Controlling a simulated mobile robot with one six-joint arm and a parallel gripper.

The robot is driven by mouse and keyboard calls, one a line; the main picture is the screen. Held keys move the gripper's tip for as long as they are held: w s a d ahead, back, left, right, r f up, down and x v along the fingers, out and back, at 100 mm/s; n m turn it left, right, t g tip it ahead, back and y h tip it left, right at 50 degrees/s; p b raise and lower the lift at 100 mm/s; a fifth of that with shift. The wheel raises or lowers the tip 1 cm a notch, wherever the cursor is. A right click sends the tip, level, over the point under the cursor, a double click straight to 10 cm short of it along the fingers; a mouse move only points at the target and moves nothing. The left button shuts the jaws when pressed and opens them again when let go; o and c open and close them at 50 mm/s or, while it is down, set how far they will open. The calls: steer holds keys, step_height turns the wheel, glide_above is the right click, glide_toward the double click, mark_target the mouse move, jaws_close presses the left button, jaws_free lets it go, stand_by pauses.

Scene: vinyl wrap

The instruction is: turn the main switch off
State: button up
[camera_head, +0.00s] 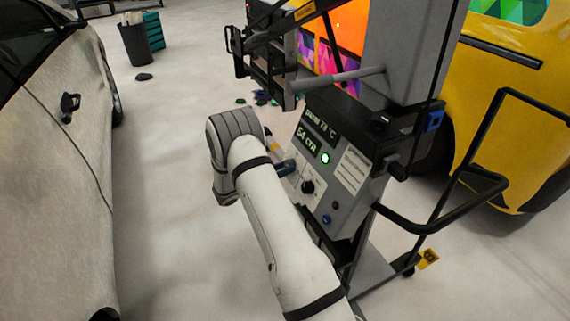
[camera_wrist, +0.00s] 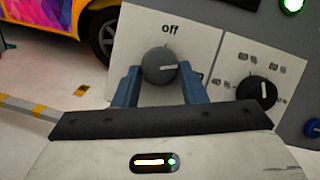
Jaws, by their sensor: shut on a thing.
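The main switch is a round dark grey knob (camera_wrist: 159,65) on a pale plate, with the word "off" printed above it. A short white mark on the knob points to the right, not up at "off". My gripper (camera_wrist: 160,84) has its two blue fingers on either side of the knob, shut on it. In the head view my gripper (camera_head: 285,167) is at the left part of the grey control panel (camera_head: 341,219), and the main switch is hidden there.
A black selector knob (camera_wrist: 257,94) is right of the switch; it also shows in the head view (camera_head: 307,187). A green light (camera_head: 325,158) is lit above. Black handle bars (camera_head: 480,185) stick out at right. A white car (camera_head: 60,180) stands left, a yellow vehicle (camera_head: 500,90) right.

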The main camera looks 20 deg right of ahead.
steer(key=n+t+y+p, duration=0.1)
steer(key=n+p, duration=0.1)
steer(key=n, duration=0.2)
steer(key=n+t+y+p, duration=0.1)
steer(key=n+p, duration=0.2)
steer(key=n, duration=0.1)
steer(key=s+r+n+t+y+p, duration=0.1)
steer(key=n+p, duration=0.1)
steer(key=n, duration=0.2)
steer(key=shift+d+r+n+t+y, duration=0.1)
steer(key=shift+n+t+y, duration=0.3)
steer(key=shift+n+y+p, duration=0.5)
steer(key=shift+n+p, duration=0.55)
steer(key=shift+n, duration=0.45)
steer(key=o, duration=1)
steer(key=shift+d, duration=0.1)
